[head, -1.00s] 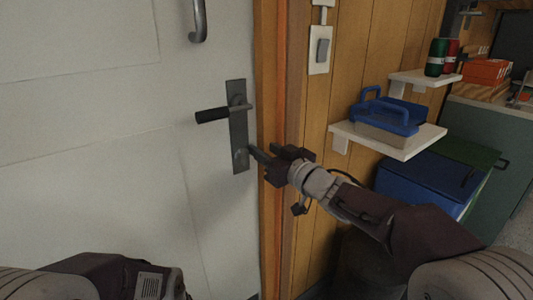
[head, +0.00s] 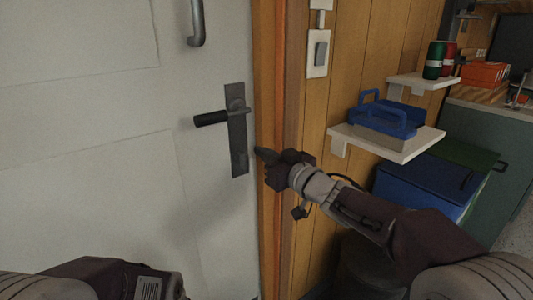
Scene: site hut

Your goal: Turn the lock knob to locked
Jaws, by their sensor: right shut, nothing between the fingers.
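The white door (head: 90,170) fills the left of the view and looks closed against its wooden frame (head: 268,60). A dark metal plate (head: 238,135) on the door carries a black lever handle (head: 211,118) that points left, roughly level. The lock knob (head: 241,157) is a small dark shape low on the plate; its setting is too small to tell. My right gripper (head: 259,153) is shut and empty, just right of the plate's lower end and apart from the knob. My left arm shows at the bottom left, but its gripper is out of view.
A grey pull handle (head: 197,22) is higher on the door. A light switch (head: 319,54) is on the wood wall.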

